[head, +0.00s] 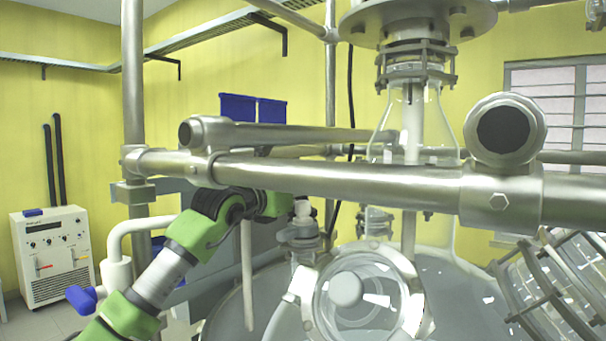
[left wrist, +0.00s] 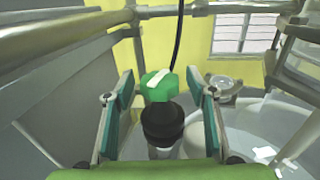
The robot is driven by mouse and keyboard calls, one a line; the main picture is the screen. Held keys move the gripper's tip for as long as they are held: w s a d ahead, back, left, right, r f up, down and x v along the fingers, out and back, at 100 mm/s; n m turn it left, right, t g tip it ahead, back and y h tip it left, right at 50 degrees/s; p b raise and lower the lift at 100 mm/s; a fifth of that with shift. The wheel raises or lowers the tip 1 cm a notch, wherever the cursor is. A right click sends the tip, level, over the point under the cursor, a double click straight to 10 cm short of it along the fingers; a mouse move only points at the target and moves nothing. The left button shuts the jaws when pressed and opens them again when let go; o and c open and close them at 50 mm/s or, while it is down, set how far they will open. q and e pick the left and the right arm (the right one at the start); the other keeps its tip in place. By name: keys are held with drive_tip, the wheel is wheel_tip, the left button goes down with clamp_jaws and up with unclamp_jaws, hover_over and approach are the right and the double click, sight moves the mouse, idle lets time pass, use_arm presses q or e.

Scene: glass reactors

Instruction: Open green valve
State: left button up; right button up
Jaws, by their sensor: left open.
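In the left wrist view, the green valve (left wrist: 158,88), a rounded green body with a white strip on its top, sits straight ahead. A black round cap or collar (left wrist: 162,120) is in front of it, nearer the camera. My left gripper (left wrist: 160,76) is open, one finger on each side of the valve, with gaps visible on both sides. In the head view, my left arm reaches up from the lower left to behind the steel rail. Its gripper end there is largely hidden, and I cannot tell the valve apart from it. My right gripper is not in view.
A thick steel rail (head: 330,176) crosses in front of my left arm's end. A glass reactor vessel (head: 460,290) stands at the right. A white pipe with a blue handle (head: 82,298) is at lower left. A white control unit (head: 53,255) stands on the floor by the wall.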

use_arm(q)
drive_tip(key=shift+w+d, duration=0.25)
drive_tip(key=shift+w, duration=0.15)
drive_tip(key=c, duration=1.1)
drive_tip(key=shift+f, duration=0.15)
drive_tip(key=n+t+y+b, duration=0.1)
drive_tip(key=n+y+b, duration=0.1)
drive_tip(key=b, duration=0.5)
drive_tip(key=shift+f+y, duration=0.15)
drive_tip(key=shift+y, duration=0.45)
drive_tip(key=shift+r+n+t+y+b, duration=0.25)
drive_tip(key=shift+n+t+y+b, duration=0.2)
drive_tip(key=shift+n+y, duration=0.2)
